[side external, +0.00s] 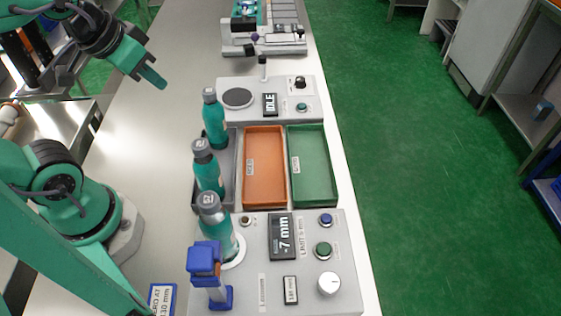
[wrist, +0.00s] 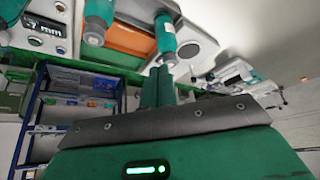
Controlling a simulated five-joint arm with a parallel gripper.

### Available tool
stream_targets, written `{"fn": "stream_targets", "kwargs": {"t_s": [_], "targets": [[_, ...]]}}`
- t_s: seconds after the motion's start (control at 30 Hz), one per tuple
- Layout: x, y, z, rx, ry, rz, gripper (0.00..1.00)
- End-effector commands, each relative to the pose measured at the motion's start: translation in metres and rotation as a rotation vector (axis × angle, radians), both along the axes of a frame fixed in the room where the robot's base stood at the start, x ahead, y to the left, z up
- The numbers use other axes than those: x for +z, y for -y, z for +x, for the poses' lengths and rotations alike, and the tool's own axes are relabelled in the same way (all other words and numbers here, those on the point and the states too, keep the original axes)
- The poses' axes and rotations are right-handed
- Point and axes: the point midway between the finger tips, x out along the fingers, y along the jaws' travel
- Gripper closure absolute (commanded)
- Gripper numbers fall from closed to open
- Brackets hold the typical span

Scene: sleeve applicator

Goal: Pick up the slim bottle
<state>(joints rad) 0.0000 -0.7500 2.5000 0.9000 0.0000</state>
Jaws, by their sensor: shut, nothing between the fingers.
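Three teal bottles with grey caps stand in the side view. The near bottle (side external: 216,230) is on a white disc of the gauge panel. The middle bottle (side external: 209,178) and the far bottle (side external: 215,128) stand along the grey tray (side external: 231,160). I cannot tell for sure which is the slim one.
An orange tray (side external: 265,200) and a green tray (side external: 327,195) lie right of the bottles. The gauge panel (side external: 345,250) reads -7 mm; a blue-topped post (side external: 204,258) stands by the near bottle. The IDLE panel (side external: 290,84) is behind.

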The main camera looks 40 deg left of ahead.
Motion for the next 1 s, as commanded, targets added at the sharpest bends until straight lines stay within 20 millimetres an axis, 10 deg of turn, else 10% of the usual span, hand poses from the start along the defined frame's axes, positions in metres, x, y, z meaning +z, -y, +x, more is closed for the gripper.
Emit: {"fn": "stream_targets", "kwargs": {"t_s": [0.17, 0.43, 1.0], "targets": [[0.000, 0.000, 0.000, 0.000, 0.000, 0.000, 0.98], [0.000, 0.000, 0.000, 0.000, 0.000, 0.000, 0.45], [0.001, 0.017, 0.003, -0.162, -0.036, 0.046, 0.44]]}}
